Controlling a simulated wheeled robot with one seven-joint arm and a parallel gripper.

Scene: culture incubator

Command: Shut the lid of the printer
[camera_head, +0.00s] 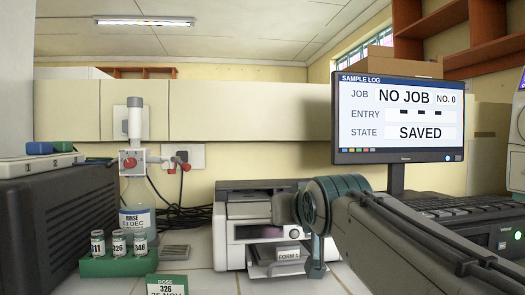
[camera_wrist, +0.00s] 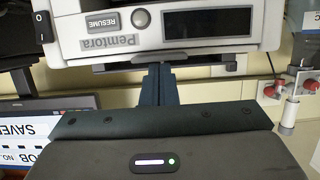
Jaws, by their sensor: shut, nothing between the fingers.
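The printer (camera_head: 240,232) is a white and grey box on the tiled counter, and my arm covers its right part. Its top (camera_head: 255,184) is a thin flat slab with a recess below it at the front; I cannot tell how far the lid is open. In the wrist view the printer's front (camera_wrist: 110,42) shows upside down, with a RESUME button (camera_wrist: 103,23) and a dark display. My gripper (camera_wrist: 160,72) is shut and empty, its fingertips close to the printer's front. I cannot tell whether they touch it.
A sheet marked FORM 1 (camera_head: 288,257) lies in the printer's output tray. A monitor (camera_head: 397,119) and keyboard stand at the right. A green rack (camera_head: 118,266) with vials, a rinse bottle (camera_head: 136,220) and a dark box (camera_head: 58,222) are at the left.

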